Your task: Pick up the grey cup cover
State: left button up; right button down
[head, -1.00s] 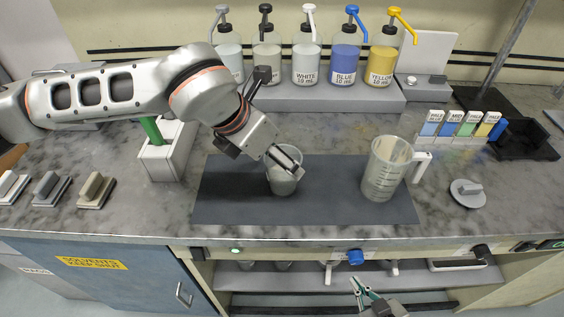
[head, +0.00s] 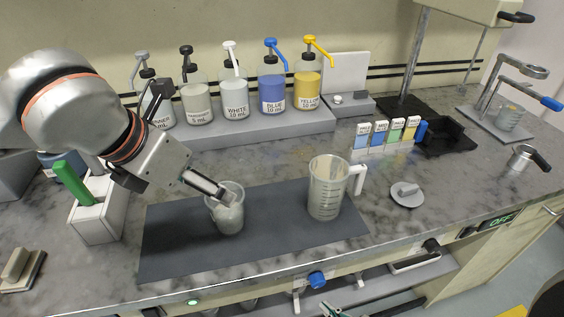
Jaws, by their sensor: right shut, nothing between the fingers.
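The grey cup cover (head: 406,195), a round disc with a raised grip, lies flat on the bench right of the dark mat. My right gripper (head: 332,311) shows only partly at the bottom edge, below the bench front. It is shut and empty, well apart from the cover. My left gripper (head: 226,199) reaches down to the rim of a clear cup (head: 229,219) on the mat. Whether its fingers are open or closed on the rim is hidden by its angle.
A beaker with a white handle (head: 325,190) stands on the dark mat (head: 275,238), left of the cover. Colour cards (head: 380,133) and pump bottles (head: 235,103) stand behind. A blue knob (head: 317,280) juts from the bench front.

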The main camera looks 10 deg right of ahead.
aim_at(408, 195)
jog(key=z, duration=1.35)
jog(key=k, duration=0.25)
